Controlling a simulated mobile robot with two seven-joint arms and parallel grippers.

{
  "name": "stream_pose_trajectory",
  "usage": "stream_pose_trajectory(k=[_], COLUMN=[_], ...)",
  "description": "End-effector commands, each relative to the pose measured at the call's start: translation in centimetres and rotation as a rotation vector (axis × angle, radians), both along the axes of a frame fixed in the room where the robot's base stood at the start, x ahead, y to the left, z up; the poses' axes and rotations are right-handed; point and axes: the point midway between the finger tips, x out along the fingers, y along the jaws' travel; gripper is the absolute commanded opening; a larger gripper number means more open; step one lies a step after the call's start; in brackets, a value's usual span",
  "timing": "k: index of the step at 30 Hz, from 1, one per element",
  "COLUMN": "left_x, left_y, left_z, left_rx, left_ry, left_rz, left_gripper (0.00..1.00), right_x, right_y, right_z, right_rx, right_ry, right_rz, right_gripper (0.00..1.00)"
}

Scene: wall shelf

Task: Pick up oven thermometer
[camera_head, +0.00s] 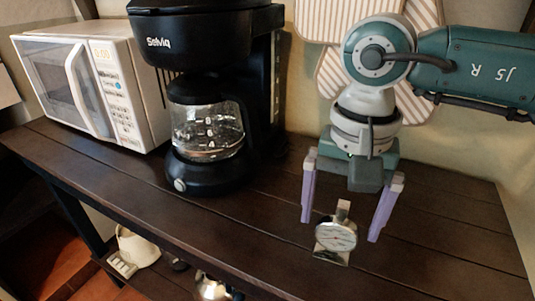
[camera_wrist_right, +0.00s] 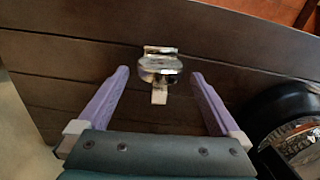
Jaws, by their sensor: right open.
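The oven thermometer (camera_head: 336,238) has a round white dial in a shiny metal frame. It stands upright on the dark wooden shelf (camera_head: 430,255) near the front edge. My right gripper (camera_head: 339,232) is open, with its purple fingers pointing down on either side of the thermometer. In the right wrist view, the thermometer (camera_wrist_right: 160,70) shows from above, centred just beyond the open fingertips (camera_wrist_right: 160,75). No contact between fingers and thermometer shows. My left gripper is not in view.
A black coffee maker (camera_head: 215,60) with a glass carafe (camera_head: 207,130) stands left of my right gripper. A white microwave (camera_head: 125,95) is at the far left. A striped cloth-like item (camera_head: 325,70) is on the wall behind my arm. The shelf right of the thermometer is clear.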

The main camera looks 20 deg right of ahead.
Motion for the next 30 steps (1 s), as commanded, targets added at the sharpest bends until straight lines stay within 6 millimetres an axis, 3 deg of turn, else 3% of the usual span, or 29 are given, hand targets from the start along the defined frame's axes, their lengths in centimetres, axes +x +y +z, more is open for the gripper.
stream_pose_trajectory(k=[3,25,30], left_x=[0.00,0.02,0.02], left_y=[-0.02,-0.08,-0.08], left_z=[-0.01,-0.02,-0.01], left_rx=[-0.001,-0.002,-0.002], left_ry=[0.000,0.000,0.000], left_rz=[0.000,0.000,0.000], left_gripper=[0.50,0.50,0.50], right_x=[0.01,0.01,0.01], right_y=[0.01,0.01,0.01], right_z=[0.02,0.06,0.07], right_rx=[0.000,0.000,0.001], right_ry=[0.000,0.000,-0.001], right_rz=[0.000,0.000,0.000], right_gripper=[1.00,0.18,0.17])
